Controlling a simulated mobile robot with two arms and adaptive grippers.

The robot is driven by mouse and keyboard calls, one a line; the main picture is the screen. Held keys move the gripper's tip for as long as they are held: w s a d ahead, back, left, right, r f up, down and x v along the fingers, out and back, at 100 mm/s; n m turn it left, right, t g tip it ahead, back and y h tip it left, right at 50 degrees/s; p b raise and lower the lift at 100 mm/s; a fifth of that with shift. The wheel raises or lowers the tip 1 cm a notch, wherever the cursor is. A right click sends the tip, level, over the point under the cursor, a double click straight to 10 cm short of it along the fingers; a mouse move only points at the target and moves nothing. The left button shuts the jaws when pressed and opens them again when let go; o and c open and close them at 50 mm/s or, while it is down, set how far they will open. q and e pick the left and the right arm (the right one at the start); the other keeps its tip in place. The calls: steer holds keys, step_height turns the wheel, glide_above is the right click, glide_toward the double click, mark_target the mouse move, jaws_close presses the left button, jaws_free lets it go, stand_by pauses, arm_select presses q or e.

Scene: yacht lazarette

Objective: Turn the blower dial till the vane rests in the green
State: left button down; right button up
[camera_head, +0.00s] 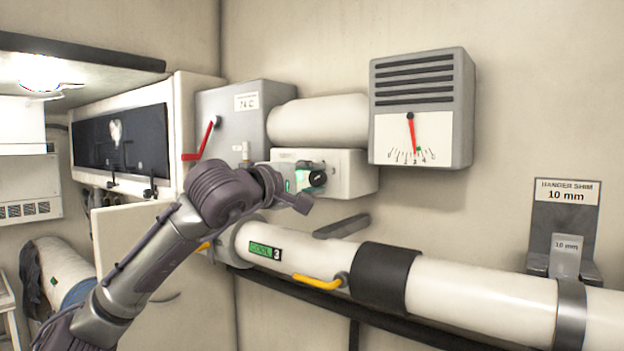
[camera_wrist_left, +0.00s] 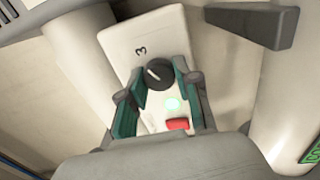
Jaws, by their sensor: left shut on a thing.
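The blower dial (camera_head: 317,178) is a black knob with a pale pointer line on the front of a white box (camera_head: 355,172). It also shows in the left wrist view (camera_wrist_left: 158,72). My left gripper (camera_head: 303,180) reaches it from the left, and its teal-padded fingers (camera_wrist_left: 160,80) are shut on the dial's two sides. The vane is a red needle (camera_head: 412,132) on the white scale of a grey louvred box (camera_head: 464,110). It hangs nearly straight down, its tip at or just left of the small green patch (camera_head: 419,150). My right gripper is not in view.
Below the dial, a white pipe (camera_head: 450,285) with a black sleeve and yellow handle (camera_head: 317,283) runs along the wall. A grey box with a red lever (camera_head: 207,138) stands left of the dial. A shim holder (camera_head: 565,220) is at right.

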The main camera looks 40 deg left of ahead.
arm_select(q)
steer(key=shift+f, duration=0.1)
steer(key=c, duration=0.8)
jaws_free()
steer(key=shift+s, duration=0.6)
steer(key=s, duration=0.3)
steer(key=s+d, duration=0.1)
steer(key=s, duration=0.6)
steer(key=shift+s+d, duration=0.2)
steer(key=shift+s, duration=0.2)
